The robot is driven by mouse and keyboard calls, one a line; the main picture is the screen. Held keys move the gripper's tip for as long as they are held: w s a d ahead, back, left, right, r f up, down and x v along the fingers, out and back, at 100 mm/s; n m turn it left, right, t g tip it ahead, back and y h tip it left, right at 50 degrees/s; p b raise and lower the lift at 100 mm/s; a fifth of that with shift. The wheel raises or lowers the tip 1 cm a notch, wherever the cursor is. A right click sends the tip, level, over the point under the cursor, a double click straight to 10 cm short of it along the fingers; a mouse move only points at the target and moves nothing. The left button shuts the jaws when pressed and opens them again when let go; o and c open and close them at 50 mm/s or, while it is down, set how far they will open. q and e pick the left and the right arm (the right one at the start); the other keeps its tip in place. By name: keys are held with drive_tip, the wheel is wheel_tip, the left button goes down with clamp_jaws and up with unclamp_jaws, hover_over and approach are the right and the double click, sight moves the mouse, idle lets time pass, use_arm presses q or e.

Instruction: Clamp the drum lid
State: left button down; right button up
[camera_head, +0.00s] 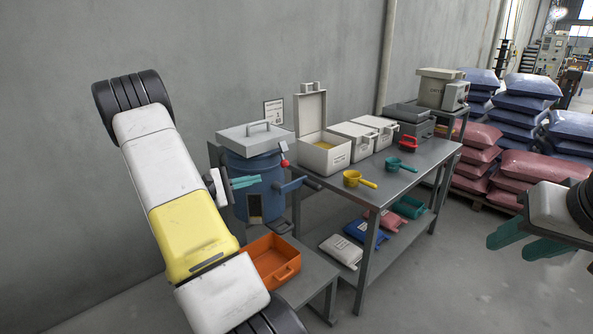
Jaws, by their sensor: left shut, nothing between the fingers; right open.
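A blue drum (262,208) stands at the wall, left of the workbench. A pale grey square lid (244,141) with a bar handle lies on top of it. A red knob (285,163) shows at the lid's right front corner. A dark blue bar (292,185) sticks out to the right at the drum's side. My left gripper (258,181), with teal fingers, is shut and empty in front of the drum; I cannot tell whether it touches the drum. My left arm hides part of the left side. My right gripper (508,241) is open and empty at the right, far from the drum.
A grey workbench (427,160) right of the drum bears an open white box (325,158), closed boxes, and yellow, teal and red scoops. An orange tray (272,262) lies on a low table in front. Stacked red and blue sacks (524,105) stand at right.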

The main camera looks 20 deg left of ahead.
use_arm(q)
drive_tip(key=a, duration=0.1)
drive_tip(key=a+f+n+t+y, duration=0.1)
drive_tip(key=a, duration=0.1)
drive_tip(key=s+a+f+n, duration=0.1)
drive_tip(key=a, duration=0.1)
drive_tip(key=shift+s+a+f+t+y, duration=0.1)
drive_tip(key=shift+a+f+t+y, duration=0.1)
drive_tip(key=shift+t+y, duration=0.2)
drive_tip(key=x, duration=1)
drive_tip(key=shift+d, duration=0.15)
drive_tip(key=shift+w+d+r, duration=0.45)
drive_tip(key=shift+d, duration=0.3)
drive_tip(key=shift+w+d+r, duration=0.45)
drive_tip(key=shift+d, duration=0.25)
